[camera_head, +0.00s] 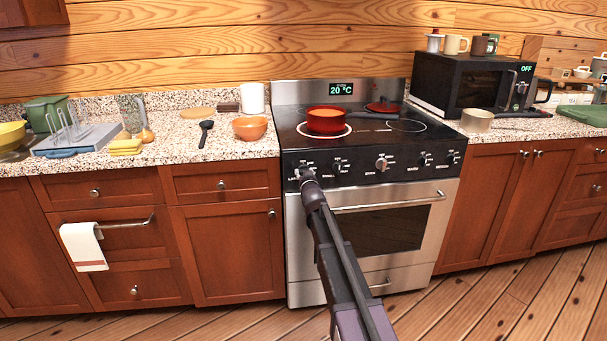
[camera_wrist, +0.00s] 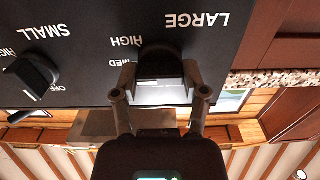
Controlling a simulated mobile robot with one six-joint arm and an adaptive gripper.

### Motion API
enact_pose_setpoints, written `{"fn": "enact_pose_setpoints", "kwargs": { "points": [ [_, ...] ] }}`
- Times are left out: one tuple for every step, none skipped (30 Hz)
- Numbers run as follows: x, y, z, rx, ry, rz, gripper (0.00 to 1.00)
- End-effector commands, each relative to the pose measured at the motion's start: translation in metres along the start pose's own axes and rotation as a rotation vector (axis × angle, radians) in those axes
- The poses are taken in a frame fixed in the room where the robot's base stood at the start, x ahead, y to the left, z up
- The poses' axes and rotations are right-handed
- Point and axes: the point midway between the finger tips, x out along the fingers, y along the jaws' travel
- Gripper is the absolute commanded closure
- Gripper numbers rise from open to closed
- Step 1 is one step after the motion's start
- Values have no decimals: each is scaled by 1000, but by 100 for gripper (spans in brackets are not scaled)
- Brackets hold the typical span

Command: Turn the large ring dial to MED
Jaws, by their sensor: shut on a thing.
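The large ring dial (camera_wrist: 160,62) is a dark knob on the stove's black front panel, under the upside-down word LARGE in the wrist view. HIGH and MED are printed to its left there. My gripper (camera_wrist: 160,75) is shut on this dial, one finger on each side. In the head view my gripper (camera_head: 307,176) reaches the far left end of the panel and covers most of the dial. I cannot read which mark the dial's pointer faces.
The small ring dial (camera_wrist: 32,72) sits close by on the panel. A red pot (camera_head: 326,120) stands on a glowing ring of the cooktop. The oven handle (camera_head: 390,203) runs below the panel. An orange bowl (camera_head: 250,128) and a black spoon (camera_head: 205,132) lie on the left counter.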

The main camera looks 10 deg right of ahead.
Motion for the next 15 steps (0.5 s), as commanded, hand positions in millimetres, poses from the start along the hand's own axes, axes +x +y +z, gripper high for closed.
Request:
{"fn": "enact_pose_setpoints", "kwargs": {
  "points": [
    [2, -1, -1, -1, 4, -2, 91],
    [2, -1, -1, -1, 4, -2, 40],
    [2, -1, -1, -1, 4, -2, 28],
    [2, -1, -1, -1, 4, -2, 19],
    [2, -1, -1, -1, 3, -2, 10],
    [2, -1, -1, -1, 3, -2, 9],
    [2, 0, -1, -1, 3, -1, 9],
    [1, 0, -1, -1, 2, -1, 9],
    [1, 0, 0, -1, 2, -1, 9],
    [1, 0, 0, -1, 2, -1, 9],
    [1, 0, 0, -1, 2, -1, 9],
    [1, 0, 0, -1, 1, -1, 9],
    [1, 0, 0, -1, 1, 0, 9],
    [1, 0, 0, -2, 1, 0, 9],
    [0, 0, 0, -2, 1, 0, 9]
  ]
}}
